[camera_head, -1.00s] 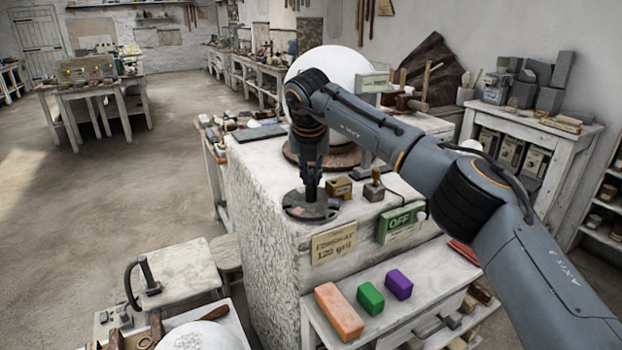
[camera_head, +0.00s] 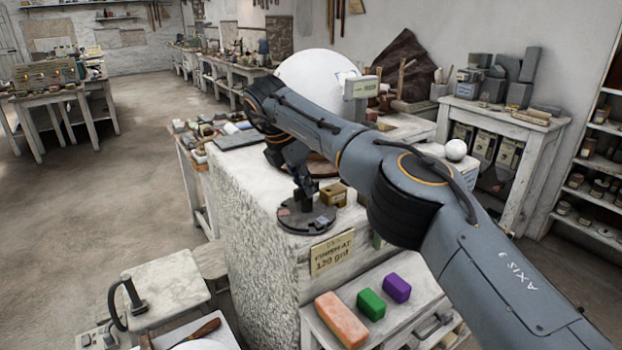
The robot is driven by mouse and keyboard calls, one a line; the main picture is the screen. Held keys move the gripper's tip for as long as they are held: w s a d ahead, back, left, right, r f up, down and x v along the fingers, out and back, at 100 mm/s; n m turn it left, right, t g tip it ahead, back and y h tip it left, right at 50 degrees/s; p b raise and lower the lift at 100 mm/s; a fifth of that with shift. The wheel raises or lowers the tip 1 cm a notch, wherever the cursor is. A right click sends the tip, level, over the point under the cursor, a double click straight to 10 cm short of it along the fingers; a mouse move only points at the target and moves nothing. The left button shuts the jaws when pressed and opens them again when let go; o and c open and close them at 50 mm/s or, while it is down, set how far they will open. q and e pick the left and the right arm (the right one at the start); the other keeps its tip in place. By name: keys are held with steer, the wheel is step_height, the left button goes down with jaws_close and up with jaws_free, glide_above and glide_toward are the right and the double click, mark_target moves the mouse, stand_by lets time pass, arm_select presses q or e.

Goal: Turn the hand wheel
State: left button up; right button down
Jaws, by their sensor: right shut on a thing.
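The hand wheel (camera_head: 306,217) is a dark, flat disc on the front corner of the white plaster block's top. My right gripper (camera_head: 304,196) reaches down onto it from above, shut on a part of the wheel close to its middle. My fingers and wrist hide part of the wheel's far side. My left gripper does not show in this view.
The rough block (camera_head: 255,221) carries a big white sphere (camera_head: 318,78) behind my arm and a small brass box (camera_head: 334,195) beside the wheel. A sign (camera_head: 332,253) hangs in front. Orange (camera_head: 341,320), green (camera_head: 371,305) and purple (camera_head: 397,288) blocks lie on the shelf below.

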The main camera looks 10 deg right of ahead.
steer(key=shift+w+r+m+p, duration=0.1)
steer(key=shift+r+m+p, duration=0.15)
steer(key=shift+m+p, duration=0.2)
steer(key=shift+f+m, duration=0.1)
steer(key=shift+m, duration=0.25)
steer(key=c, duration=1.4)
jaws_free()
steer(key=shift+f+g, duration=0.1)
steer(key=shift+g, duration=0.2)
steer(key=shift+a+r, duration=0.2)
steer(key=shift+r, duration=0.25)
steer(key=shift+v, duration=1.1)
steer(key=s+a, duration=0.4)
steer(key=a, duration=0.7)
steer(key=shift+s, duration=0.3)
steer(key=shift+a+f, duration=0.1)
steer(key=shift+f, duration=0.05)
